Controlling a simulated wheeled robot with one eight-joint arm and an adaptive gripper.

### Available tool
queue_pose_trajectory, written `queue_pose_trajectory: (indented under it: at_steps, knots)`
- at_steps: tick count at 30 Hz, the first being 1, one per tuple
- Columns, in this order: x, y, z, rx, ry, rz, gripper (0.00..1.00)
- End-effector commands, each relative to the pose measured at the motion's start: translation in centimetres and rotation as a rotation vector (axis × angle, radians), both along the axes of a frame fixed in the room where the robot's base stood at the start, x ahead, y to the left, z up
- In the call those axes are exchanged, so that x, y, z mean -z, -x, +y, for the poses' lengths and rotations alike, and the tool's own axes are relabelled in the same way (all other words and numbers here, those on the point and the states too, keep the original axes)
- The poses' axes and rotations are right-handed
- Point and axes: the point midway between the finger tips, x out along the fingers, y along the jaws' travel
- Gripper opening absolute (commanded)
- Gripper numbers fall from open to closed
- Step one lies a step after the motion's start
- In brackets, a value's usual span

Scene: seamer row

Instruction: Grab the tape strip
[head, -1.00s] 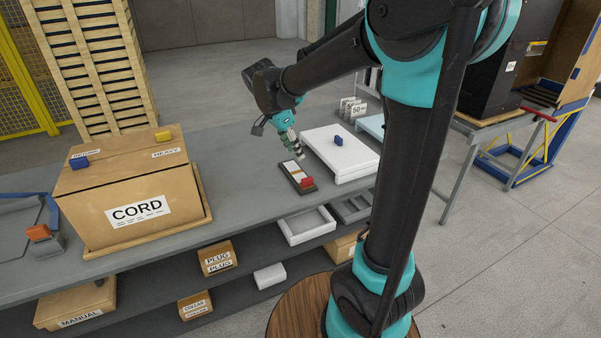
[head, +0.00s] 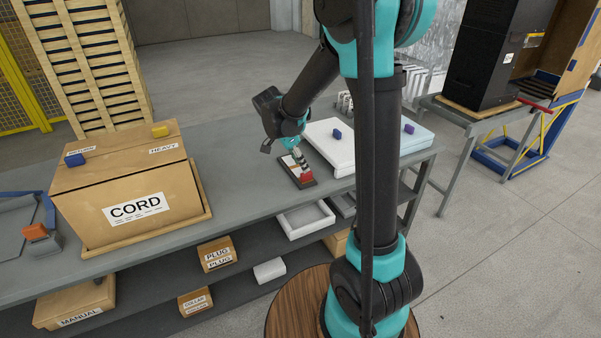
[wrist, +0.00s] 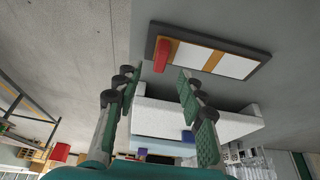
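A dark flat board (wrist: 254,46) lies on the grey bench, with white panels and tan bands on it; it shows in the head view (head: 282,170). I cannot tell for sure which band is the tape strip; one narrow tan band (wrist: 213,60) crosses between the white panels. A red block (wrist: 162,55) sits at one end of the board, also in the head view (head: 305,178). My gripper (wrist: 156,75) is open and empty, its two fingers apart and pointing toward the board. In the head view my gripper (head: 303,165) is over the board and partly covers it; contact cannot be told.
A white tray-like slab (head: 335,158) with a blue block (head: 337,134) stands just right of the board. The bench (head: 240,175) between carton and board is clear. A lower shelf holds small boxes.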

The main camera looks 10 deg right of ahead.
Motion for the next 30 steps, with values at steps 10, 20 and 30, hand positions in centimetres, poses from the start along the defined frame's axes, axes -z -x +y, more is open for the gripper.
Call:
queue_pose_trajectory:
  at_steps: [10,20,30]
  knots:
    - [3.8,-0.7,-1.4,0.001,0.0,0.001,0.4]
    - [4.9,-0.8,-1.9,0.0,0.0,0.0,0.4]
    - [4.8,-0.8,-1.9,0.0,0.0,0.0,0.04]
